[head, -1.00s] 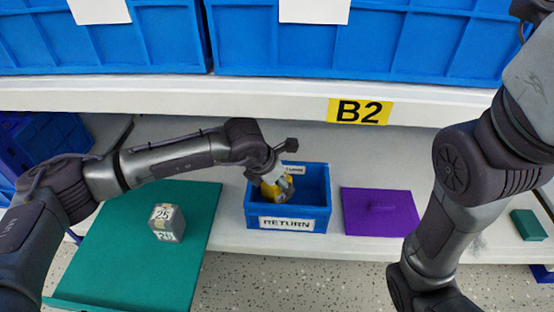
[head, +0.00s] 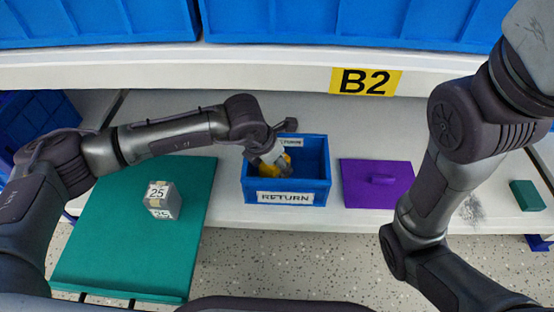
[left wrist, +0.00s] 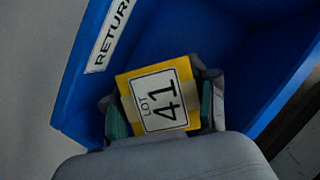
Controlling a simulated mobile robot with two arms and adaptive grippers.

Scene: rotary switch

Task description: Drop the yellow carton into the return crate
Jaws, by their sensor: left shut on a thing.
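The yellow carton (left wrist: 158,97), with a white label reading LOT 41, shows in the left wrist view between the fingers of my left gripper (left wrist: 160,108). The gripper is shut on it. The blue return crate (head: 320,186) stands on the lower shelf in the head view, and its walls surround the carton in the left wrist view. In the head view my left gripper (head: 277,163) is over the left part of the crate's opening, and only a little of the carton (head: 288,159) shows. How deep it sits is hidden. My right gripper is out of view.
A teal mat (head: 118,250) left of the crate holds a grey box (head: 162,200) marked 25. A purple panel with a raised handle (head: 377,190) lies to the right. The upper shelf edge with the B2 sign (head: 366,81) runs behind.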

